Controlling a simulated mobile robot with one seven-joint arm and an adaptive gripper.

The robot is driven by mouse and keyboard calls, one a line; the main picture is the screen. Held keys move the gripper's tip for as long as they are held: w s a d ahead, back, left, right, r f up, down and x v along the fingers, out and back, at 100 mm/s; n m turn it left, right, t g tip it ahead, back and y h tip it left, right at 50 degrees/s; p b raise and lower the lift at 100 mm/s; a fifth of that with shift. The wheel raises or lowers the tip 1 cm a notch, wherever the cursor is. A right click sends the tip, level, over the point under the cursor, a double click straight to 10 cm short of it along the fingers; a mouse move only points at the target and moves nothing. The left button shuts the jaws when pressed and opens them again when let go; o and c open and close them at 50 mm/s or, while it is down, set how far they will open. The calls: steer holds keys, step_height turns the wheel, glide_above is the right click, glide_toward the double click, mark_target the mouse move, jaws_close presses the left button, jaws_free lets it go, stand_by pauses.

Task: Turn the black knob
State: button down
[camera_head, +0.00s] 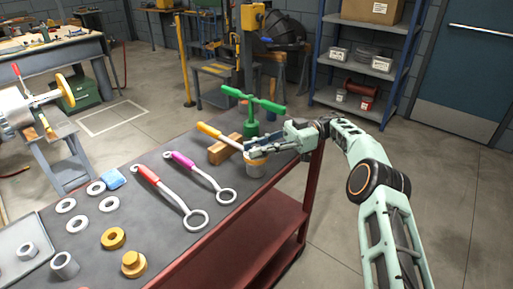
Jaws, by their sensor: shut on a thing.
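I cannot make out a black knob in the head view. My gripper (254,149) is at the far right end of the grey bench top, just above a short tan and grey cylinder (256,168). It is shut at the ring end of a yellow-handled wrench (210,131); the fingers hide that end. The wrench slants up to the left, over a wooden block (224,151). I cannot tell whether the ring touches the cylinder. A green T-handled piece (253,103) stands upright just behind my gripper.
A red-handled wrench (167,190) and a magenta-handled wrench (197,174) lie left of the cylinder. Several washers, brass parts and a blue piece (113,178) lie further left. A grey tray (20,238) is at the left edge. Floor right of the bench is clear.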

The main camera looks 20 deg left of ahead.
mark_target(256, 146)
steer(key=shift+f, duration=0.2)
steer(key=c, duration=1.8)
jaws_free()
steer(key=shift+a, duration=0.1)
steer(key=shift+o, duration=0.2)
steer(key=shift+r, duration=0.2)
step_height(256, 146, up, 10)
steer(key=shift+f, duration=0.1)
steer(key=shift+c, duration=0.2)
